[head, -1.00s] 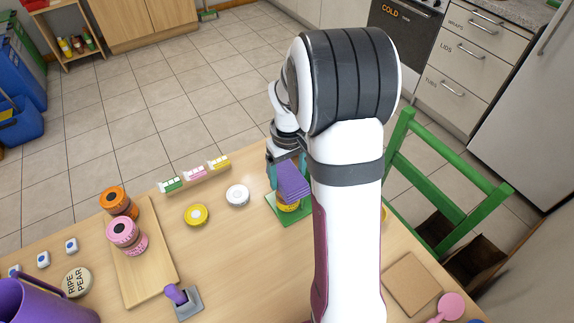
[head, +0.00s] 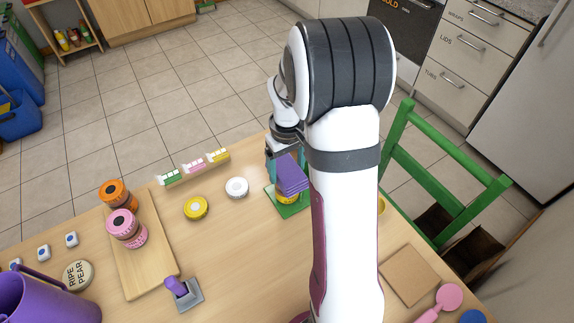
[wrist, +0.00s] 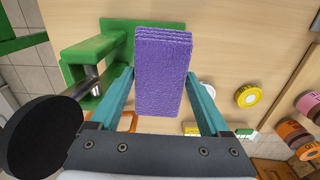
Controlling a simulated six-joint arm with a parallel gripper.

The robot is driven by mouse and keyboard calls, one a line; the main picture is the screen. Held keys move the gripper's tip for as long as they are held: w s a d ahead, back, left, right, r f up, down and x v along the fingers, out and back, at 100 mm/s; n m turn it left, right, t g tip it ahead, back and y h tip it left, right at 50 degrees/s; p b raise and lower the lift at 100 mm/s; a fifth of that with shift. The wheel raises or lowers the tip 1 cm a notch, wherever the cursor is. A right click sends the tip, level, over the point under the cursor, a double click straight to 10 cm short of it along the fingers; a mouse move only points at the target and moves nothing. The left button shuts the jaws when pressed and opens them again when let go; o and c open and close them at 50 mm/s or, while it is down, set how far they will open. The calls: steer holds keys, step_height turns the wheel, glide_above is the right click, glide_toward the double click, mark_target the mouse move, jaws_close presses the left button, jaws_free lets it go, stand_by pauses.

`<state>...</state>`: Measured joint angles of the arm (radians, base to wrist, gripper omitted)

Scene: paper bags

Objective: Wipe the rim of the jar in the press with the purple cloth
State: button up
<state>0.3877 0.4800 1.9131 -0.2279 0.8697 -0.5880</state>
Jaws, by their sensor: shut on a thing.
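My gripper (wrist: 160,88) is shut on the purple cloth (wrist: 162,62), a folded pad held between its teal fingers. In the head view the cloth (head: 291,174) is over the green press (head: 283,208), directly above a yellow and orange jar (head: 287,197). The cloth hides the jar's rim, so I cannot tell whether they touch. In the wrist view the press (wrist: 95,55) shows its green frame and metal rod at the left, and the cloth covers most of the jar.
A white lid (head: 237,187) and a yellow lid (head: 196,208) lie left of the press. A board (head: 150,262) holds orange and pink jars (head: 122,224). A purple-handled stamp (head: 180,291) stands nearer. A green chair (head: 440,175) is at the right.

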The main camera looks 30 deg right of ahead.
steer(key=shift+f, duration=0.35)
